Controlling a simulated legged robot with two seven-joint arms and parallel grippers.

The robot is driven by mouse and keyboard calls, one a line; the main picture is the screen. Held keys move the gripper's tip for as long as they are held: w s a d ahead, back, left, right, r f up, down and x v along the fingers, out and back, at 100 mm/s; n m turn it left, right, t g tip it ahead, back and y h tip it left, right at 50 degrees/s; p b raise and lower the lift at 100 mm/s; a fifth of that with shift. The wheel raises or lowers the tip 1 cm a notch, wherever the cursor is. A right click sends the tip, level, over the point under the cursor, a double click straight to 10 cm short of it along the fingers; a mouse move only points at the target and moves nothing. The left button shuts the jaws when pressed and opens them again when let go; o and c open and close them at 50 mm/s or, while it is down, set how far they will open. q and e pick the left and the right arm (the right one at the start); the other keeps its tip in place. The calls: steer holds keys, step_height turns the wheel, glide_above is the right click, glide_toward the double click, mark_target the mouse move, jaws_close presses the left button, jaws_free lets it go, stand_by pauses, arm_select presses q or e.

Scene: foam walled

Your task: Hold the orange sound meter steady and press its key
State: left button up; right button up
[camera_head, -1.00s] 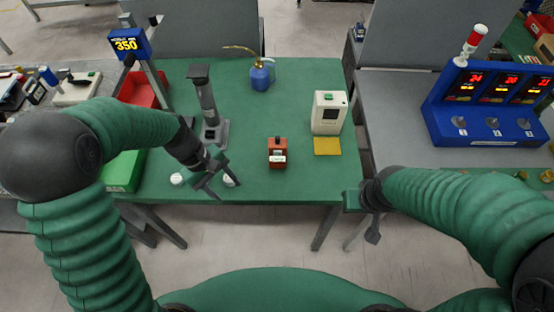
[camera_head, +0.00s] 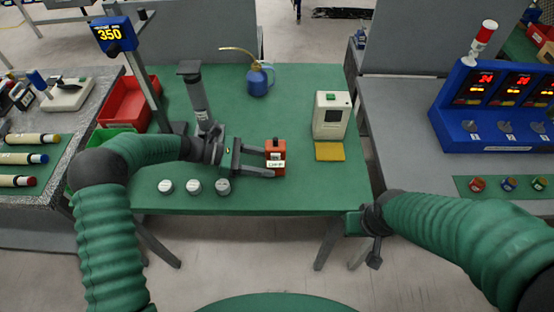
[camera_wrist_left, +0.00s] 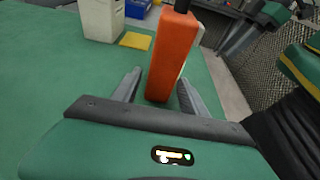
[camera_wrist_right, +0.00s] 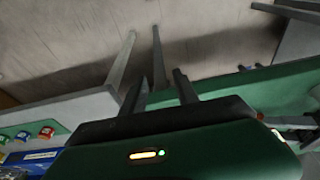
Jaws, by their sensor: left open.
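The orange sound meter (camera_head: 276,159) stands upright on the green table, with a dark piece on top and a pale label on its front. Its key cannot be made out clearly. My left gripper (camera_head: 274,162) is open and reaches in from the left, its fingers at the meter. In the left wrist view the orange body (camera_wrist_left: 170,60) rises between the two spread fingers, with gaps at its sides. My right gripper (camera_head: 372,250) hangs off the table's front right corner, far from the meter. In the right wrist view its fingers (camera_wrist_right: 158,84) are apart and empty.
A cream device (camera_head: 331,115) and a yellow pad (camera_head: 329,151) are right of the meter. A grey stand (camera_head: 196,95), blue oil can (camera_head: 258,80) and red bin (camera_head: 128,101) stand behind. Three white round pieces (camera_head: 194,187) lie near the front edge.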

arm_select(q)
steer(key=shift+d+f, duration=0.2)
steer(key=shift+d, duration=0.3)
steer(key=shift+d+f, duration=0.2)
steer(key=shift+d, duration=0.1)
arm_select(e)
steer(key=shift+a+r, duration=0.25)
steer(key=shift+a, duration=0.3)
arm_select(q)
steer(key=shift+d, duration=0.15)
arm_select(e)
steer(key=shift+d, duration=0.1)
arm_select(q)
steer(key=shift+d, duration=0.2)
steer(key=c, duration=0.4)
arm_select(e)
steer(key=shift+d+f, duration=0.1)
steer(key=shift+d, duration=0.1)
arm_select(q)
steer(key=c, duration=0.4)
arm_select(e)
steer(key=shift+c, duration=0.2)
arm_select(q)
steer(key=shift+a, duration=0.2)
arm_select(e)
steer(key=shift+a, duration=0.15)
jaws_close()
